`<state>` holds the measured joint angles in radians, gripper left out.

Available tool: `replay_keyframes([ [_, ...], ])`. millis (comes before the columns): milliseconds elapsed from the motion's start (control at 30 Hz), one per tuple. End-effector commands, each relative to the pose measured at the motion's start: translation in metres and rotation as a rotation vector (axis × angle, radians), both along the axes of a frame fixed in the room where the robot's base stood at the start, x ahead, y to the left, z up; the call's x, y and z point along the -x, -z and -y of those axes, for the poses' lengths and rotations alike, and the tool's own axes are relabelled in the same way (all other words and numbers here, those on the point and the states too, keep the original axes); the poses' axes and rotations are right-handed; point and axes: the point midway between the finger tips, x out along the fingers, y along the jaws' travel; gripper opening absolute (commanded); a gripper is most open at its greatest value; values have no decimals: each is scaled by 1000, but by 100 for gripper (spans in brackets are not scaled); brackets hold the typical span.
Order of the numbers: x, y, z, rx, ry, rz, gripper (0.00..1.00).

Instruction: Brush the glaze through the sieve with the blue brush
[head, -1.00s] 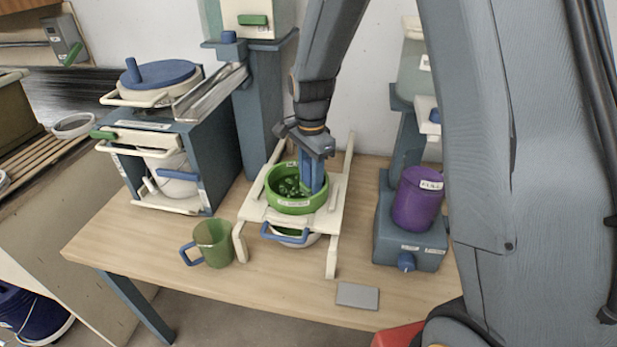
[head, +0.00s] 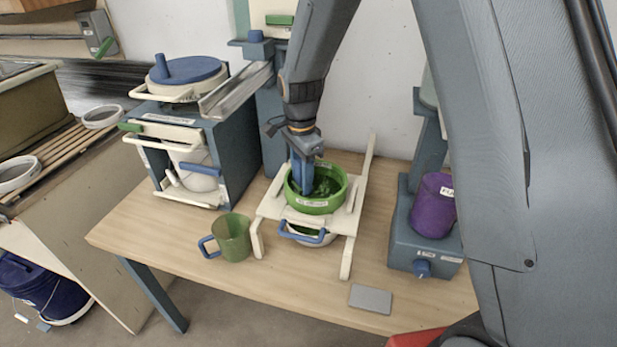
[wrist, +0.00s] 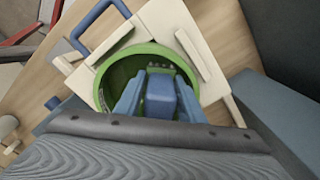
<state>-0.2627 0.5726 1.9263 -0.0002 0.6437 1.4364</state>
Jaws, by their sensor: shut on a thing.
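The green sieve (head: 327,206) sits on a cream stand (head: 272,207) on the table, with green glaze (head: 327,186) inside it. A white bucket with a blue handle (head: 304,236) is under the sieve. My gripper (head: 303,178) points down into the sieve at its left side. In the wrist view my gripper (wrist: 158,92) is shut on the blue brush (wrist: 160,98), whose block shows between the fingers. The brush's lower end is hidden inside the sieve (wrist: 112,66), so I cannot tell whether it touches the mesh.
A green jug (head: 234,237) stands left of the stand. A grey plate (head: 370,299) lies near the front edge. A purple pot (head: 434,206) sits on a blue machine at right. A blue cabinet (head: 236,150) with a lidded bucket stands at left. The front table strip is mostly clear.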

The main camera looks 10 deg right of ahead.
Motion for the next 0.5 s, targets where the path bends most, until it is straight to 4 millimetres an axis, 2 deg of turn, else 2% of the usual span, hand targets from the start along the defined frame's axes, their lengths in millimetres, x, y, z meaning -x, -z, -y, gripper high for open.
replay_keyframes([
  [333,0,0,1,0,1,-1,9],
  [500,5,-1,12,0,4,-1,9],
])
